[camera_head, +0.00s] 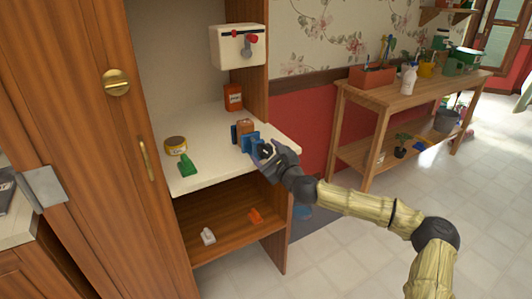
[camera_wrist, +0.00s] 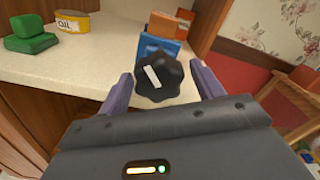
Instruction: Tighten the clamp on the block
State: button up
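A blue clamp (camera_head: 250,141) stands on the white shelf top near its front right edge. A brown wooden block (camera_head: 244,126) sits between the clamp's jaws; it also shows in the wrist view (camera_wrist: 163,24). A black lobed knob (camera_wrist: 158,80) with a white mark faces my gripper on the clamp's near side. My gripper (camera_wrist: 160,82) is open, with one finger on each side of the knob. I cannot tell whether the fingers touch it. The blue clamp body (camera_wrist: 157,45) is partly hidden behind the knob.
On the white shelf top (camera_head: 210,163) stand a yellow tin (camera_head: 176,146), a green object (camera_head: 187,166) and an orange-red box (camera_head: 233,97). A white box with a red lever (camera_head: 238,47) hangs above. The shelf below holds a white and an orange object. A wooden table (camera_head: 400,92) stands at right.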

jog(key=shift+s+r, duration=0.1)
jog(key=v, duration=1.7)
jog(key=shift+p, duration=0.3)
jog(key=shift+d, duration=0.15)
